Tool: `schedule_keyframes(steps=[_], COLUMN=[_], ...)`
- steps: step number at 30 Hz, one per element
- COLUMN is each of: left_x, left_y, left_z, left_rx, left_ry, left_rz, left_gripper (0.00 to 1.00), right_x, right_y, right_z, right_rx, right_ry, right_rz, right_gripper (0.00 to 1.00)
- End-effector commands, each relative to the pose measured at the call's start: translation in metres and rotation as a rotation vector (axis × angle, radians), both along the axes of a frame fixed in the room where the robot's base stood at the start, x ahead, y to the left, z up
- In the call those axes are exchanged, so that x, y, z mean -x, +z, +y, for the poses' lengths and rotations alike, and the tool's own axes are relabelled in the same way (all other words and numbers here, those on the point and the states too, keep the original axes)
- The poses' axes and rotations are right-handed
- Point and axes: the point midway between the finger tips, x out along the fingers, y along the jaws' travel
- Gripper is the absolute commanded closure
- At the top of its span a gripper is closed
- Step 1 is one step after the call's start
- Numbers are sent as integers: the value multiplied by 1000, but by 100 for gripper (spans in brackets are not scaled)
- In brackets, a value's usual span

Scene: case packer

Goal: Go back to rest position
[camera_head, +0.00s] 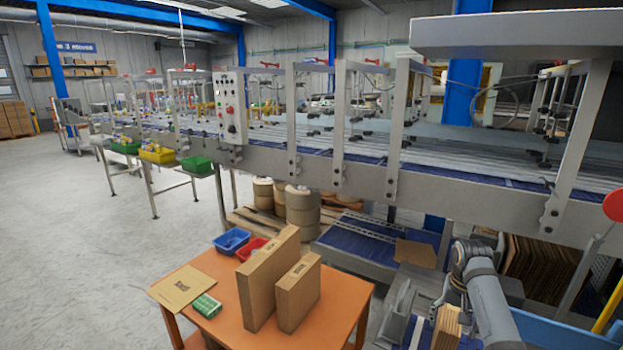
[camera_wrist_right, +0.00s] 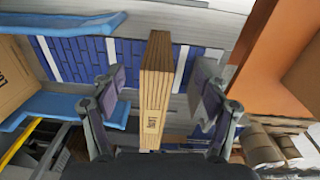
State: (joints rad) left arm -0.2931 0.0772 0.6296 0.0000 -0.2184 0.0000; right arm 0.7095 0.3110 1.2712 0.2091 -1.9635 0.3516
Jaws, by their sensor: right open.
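My right arm (camera_head: 490,300) reaches in at the lower right of the head view, beside the packing machine. In the right wrist view my right gripper (camera_wrist_right: 160,92) is open, with its two grey-purple fingers spread wide. A stack of flat cardboard blanks (camera_wrist_right: 155,85) stands upright between the fingers, with visible gaps on both sides, so it is not gripped. A stack of blanks (camera_head: 446,326) also shows beside my arm in the head view. My left gripper is in neither view.
An orange table (camera_head: 215,275) at front centre carries a tall carton (camera_head: 268,278), a smaller carton (camera_head: 298,292), a blue bin (camera_head: 231,241) and a red bin. The conveyor (camera_head: 370,180) runs behind. Open floor (camera_head: 80,250) lies to the left.

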Motion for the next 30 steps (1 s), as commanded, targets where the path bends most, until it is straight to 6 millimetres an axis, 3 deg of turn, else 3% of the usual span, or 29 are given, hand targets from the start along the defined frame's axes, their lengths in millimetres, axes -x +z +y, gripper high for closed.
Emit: schedule_keyframes(steps=[8,11,16,21,30], left_x=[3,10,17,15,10], left_y=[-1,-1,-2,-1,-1], left_z=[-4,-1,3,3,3], left_rx=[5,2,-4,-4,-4], left_ry=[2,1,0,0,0], left_rz=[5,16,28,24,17], left_gripper=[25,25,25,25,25], right_x=[41,67,129,182,245], right_y=[-58,-80,-111,-117,-102], right_z=[26,40,69,90,110], right_rx=[52,70,94,105,115], right_ry=[136,203,338,430,519], right_rz=[-36,-59,-113,-164,-228], right_gripper=[25,25,25,25,25])
